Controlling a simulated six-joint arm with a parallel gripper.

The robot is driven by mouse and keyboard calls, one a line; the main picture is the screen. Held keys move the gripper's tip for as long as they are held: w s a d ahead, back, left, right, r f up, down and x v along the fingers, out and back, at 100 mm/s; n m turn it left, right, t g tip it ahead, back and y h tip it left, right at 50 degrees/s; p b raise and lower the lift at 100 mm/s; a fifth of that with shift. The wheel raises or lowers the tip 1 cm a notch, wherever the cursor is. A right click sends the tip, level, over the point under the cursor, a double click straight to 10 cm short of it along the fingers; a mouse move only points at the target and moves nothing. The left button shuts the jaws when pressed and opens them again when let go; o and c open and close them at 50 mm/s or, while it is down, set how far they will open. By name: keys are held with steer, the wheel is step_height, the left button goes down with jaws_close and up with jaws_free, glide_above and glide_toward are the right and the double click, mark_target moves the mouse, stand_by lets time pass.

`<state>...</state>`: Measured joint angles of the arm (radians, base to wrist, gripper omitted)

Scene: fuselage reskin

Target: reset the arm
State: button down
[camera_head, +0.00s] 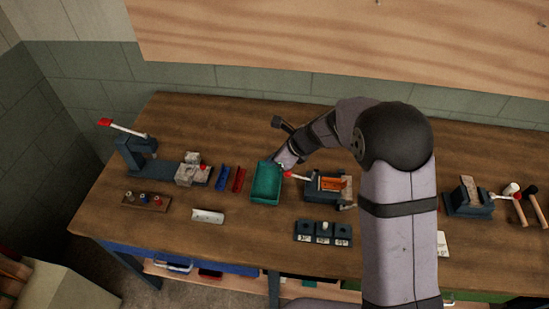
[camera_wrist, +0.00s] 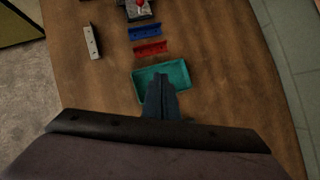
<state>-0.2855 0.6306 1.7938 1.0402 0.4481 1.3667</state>
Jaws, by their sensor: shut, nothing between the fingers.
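My gripper shows in the wrist view (camera_wrist: 161,82), with its two dark fingers together and nothing between them. In that view the fingers overlap the near edge of a green tray (camera_wrist: 148,75). In the head view the green tray (camera_head: 266,183) stands near the middle of the workbench (camera_head: 290,110), and my arm reaches in from the right towards its back right. The fingertips are hidden or too small to make out there. I cannot tell how high the fingers are above the tray.
A lever press (camera_head: 137,152) stands at the far left. Right of the tray is a fixture with orange parts (camera_head: 329,184), with a dark block row (camera_head: 323,233) in front. Hammers (camera_head: 514,203) lie far right.

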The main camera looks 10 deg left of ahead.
stand_by(0.3)
steer(key=s+d+f+n+g+h, duration=0.2)
steer(key=s+d+f+n+g, duration=0.15)
steer(key=s+n, duration=0.55)
steer(key=s+d+f+n+g+h, duration=0.1)
steer(key=s+d+f+n+g, duration=0.2)
steer(key=s+n, duration=0.6)
steer(key=s+d+r+n+h+b, duration=0.25)
steer(key=s+d+n, duration=0.35)
steer(key=s+d, duration=0.5)
steer(key=w+d+r+m+t+b, duration=0.1)
steer(key=w+d+r+t+b, duration=0.1)
steer(key=d, duration=0.4)
steer(key=shift+d+r+t+b, duration=0.15)
steer(key=shift+d+t+b, duration=0.2)
steer(key=shift+b, duration=0.05)
